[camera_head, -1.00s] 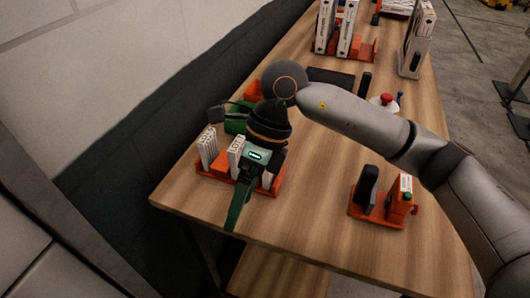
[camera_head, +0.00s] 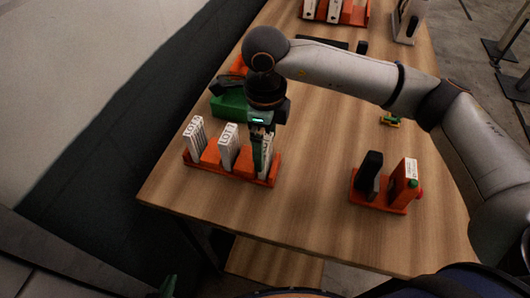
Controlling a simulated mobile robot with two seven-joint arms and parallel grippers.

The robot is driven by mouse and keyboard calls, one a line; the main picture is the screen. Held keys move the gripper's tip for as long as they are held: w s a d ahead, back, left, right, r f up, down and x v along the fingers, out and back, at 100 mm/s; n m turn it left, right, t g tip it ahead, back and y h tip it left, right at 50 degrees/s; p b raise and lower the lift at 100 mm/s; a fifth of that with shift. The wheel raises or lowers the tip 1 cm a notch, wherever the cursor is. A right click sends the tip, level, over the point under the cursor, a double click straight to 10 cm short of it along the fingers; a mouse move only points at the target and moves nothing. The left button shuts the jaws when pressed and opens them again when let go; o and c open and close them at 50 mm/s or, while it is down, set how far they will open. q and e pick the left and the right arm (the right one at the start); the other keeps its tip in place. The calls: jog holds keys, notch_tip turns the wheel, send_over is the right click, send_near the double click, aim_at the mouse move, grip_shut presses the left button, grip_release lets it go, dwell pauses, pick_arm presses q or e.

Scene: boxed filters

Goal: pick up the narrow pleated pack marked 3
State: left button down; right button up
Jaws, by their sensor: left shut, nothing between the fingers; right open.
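An orange rack (camera_head: 205,168) near the table's left front edge holds three narrow white packs upright: a left one (camera_head: 196,138), a middle one (camera_head: 229,148) and a right one (camera_head: 266,158). Their marks are too small to read, so I cannot tell which is marked 3. The gripper hides part of that pack. Only the green tip of my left gripper (camera_head: 168,286) shows at the bottom edge; it is shut and empty, away from the rack.
A green bin (camera_head: 229,106) stands just behind the rack. An orange holder (camera_head: 379,200) with a black piece (camera_head: 370,172) and an orange box (camera_head: 404,182) stands at the right. More white boxes in an orange rack (camera_head: 345,14) stand at the far end.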

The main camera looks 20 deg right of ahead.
jog(key=f, duration=0.2)
jog(key=f+p, duration=0.1)
jog(key=f, duration=0.2)
jog(key=shift+s+a+f, duration=0.1)
jog(key=shift+s+f, duration=0.1)
jog(key=shift+f, duration=0.1)
jog(key=shift+c, duration=0.2)
jog(key=c, duration=1.2)
